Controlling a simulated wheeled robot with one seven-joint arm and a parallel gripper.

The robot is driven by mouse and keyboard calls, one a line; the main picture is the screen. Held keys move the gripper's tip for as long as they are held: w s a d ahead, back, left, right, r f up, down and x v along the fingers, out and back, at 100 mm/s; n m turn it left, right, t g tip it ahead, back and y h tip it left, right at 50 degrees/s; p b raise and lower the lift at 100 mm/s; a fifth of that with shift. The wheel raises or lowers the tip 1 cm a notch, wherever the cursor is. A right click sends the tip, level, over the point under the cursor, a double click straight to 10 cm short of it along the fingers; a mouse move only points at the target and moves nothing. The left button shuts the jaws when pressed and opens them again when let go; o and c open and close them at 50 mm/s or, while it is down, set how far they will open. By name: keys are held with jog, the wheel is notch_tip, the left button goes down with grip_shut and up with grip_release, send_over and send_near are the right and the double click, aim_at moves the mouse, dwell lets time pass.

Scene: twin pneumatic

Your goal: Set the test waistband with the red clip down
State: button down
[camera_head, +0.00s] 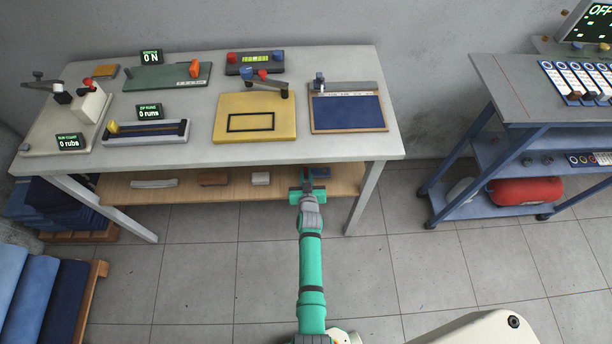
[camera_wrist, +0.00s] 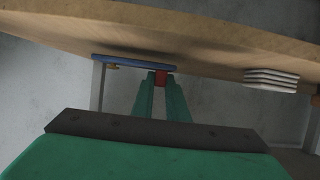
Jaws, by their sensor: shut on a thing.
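The blue test waistband (camera_wrist: 120,61) shows in the wrist view as a long flat strip against the wooden shelf (camera_wrist: 215,52). Its red clip (camera_wrist: 161,78) sits between the green fingertips of my gripper (camera_wrist: 160,82), which is shut on it. In the head view my gripper (camera_head: 308,190) is at the right part of the lower shelf (camera_head: 235,187), under the table's front edge. A bit of blue (camera_head: 321,172) shows just right of it there. I cannot tell whether the strip touches the shelf.
A white stack (camera_wrist: 271,78) lies on the shelf, apart from the strip. In the head view, a brown piece (camera_head: 213,179) and pale pieces lie further left. The table (camera_head: 300,150) overhangs the shelf, and its front-right leg (camera_head: 366,198) is close to my gripper.

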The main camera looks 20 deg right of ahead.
jog(key=shift+f, duration=0.7)
jog(key=shift+f, duration=0.1)
jog(key=c, duration=1.7)
grip_release()
jog(key=shift+c, duration=0.2)
jog(key=shift+a, duration=0.1)
jog(key=v, duration=1.2)
jog(key=shift+s, duration=0.15)
